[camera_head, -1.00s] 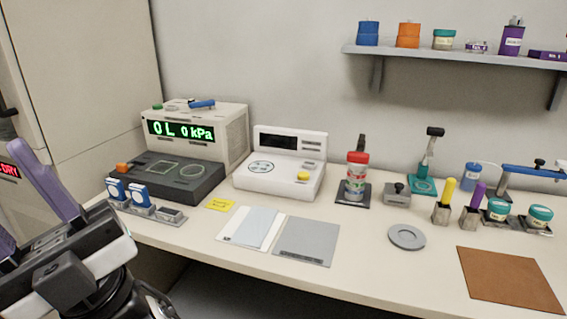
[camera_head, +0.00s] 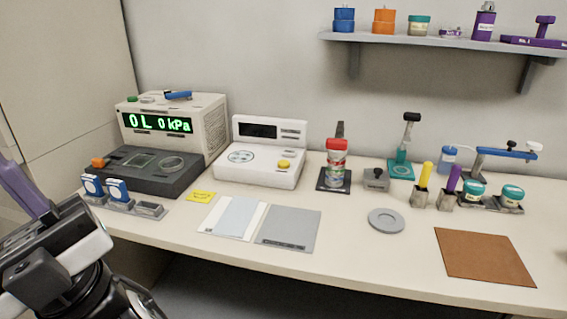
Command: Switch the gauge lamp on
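I cannot tell for certain which item is the gauge lamp. A beige instrument (camera_head: 203,122) with a green lit display reading "0L 0 kPa" (camera_head: 157,123) stands at the left back of the bench. A blue lever (camera_head: 179,95) and a green knob lie on its top. A white device (camera_head: 262,178) with a dark display (camera_head: 257,130) and a yellow button (camera_head: 284,165) stands beside it. A stand with a teal base (camera_head: 401,170) and black head is farther right. My gripper (camera_head: 22,190) is at the left edge, partly cut off, with a purple finger showing, apart from the instruments.
The bench (camera_head: 340,235) holds a red-capped jar (camera_head: 336,146), a grey disc (camera_head: 386,221), a brown mat (camera_head: 484,256) and grey sheets (camera_head: 288,231). Blue-and-white items (camera_head: 93,185) sit in a left holder. A shelf (camera_head: 440,41) with containers hangs above. The bench's front strip is mostly clear.

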